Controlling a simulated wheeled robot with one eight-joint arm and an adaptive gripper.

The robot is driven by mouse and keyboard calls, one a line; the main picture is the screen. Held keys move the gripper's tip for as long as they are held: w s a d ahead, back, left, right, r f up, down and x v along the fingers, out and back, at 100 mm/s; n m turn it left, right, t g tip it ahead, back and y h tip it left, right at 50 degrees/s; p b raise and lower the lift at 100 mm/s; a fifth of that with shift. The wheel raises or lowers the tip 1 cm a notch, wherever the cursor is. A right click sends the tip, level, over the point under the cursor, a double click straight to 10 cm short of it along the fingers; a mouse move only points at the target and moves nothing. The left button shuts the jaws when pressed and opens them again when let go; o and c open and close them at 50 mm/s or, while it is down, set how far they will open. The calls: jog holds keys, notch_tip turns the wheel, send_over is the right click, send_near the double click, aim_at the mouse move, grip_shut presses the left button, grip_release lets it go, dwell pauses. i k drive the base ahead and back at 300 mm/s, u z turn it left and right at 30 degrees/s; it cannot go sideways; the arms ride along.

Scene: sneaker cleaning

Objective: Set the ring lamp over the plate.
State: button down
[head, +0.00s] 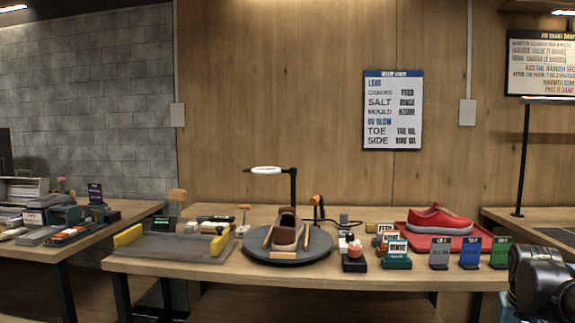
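The ring lamp has a black upright post (293,188) behind the plate and a short arm reaching left to a white, lit ring (266,171). In the picture the ring is high above the left part of the plate; its depth I cannot tell. The plate (310,252) is a round dark disc near the table's front edge. A brown shoe (286,232) stands on it between light wooden pieces. My gripper (545,285) is a dark shape at the lower right edge, partly cut off, well away from the lamp. Its fingers cannot be made out.
A grey mat with yellow blocks (170,245) lies left of the plate. A small bottle stand (354,255), label cards (397,250) and a red tray (405,238) with a red shoe (439,219) fill the right. An orange-topped tool (316,203) stands behind the plate.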

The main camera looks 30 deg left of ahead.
aim_at(260, 171)
jog(key=z, duration=0.1)
jog(key=k, duration=0.75)
jog(key=u, duration=1.55)
jog(key=i, duration=0.55)
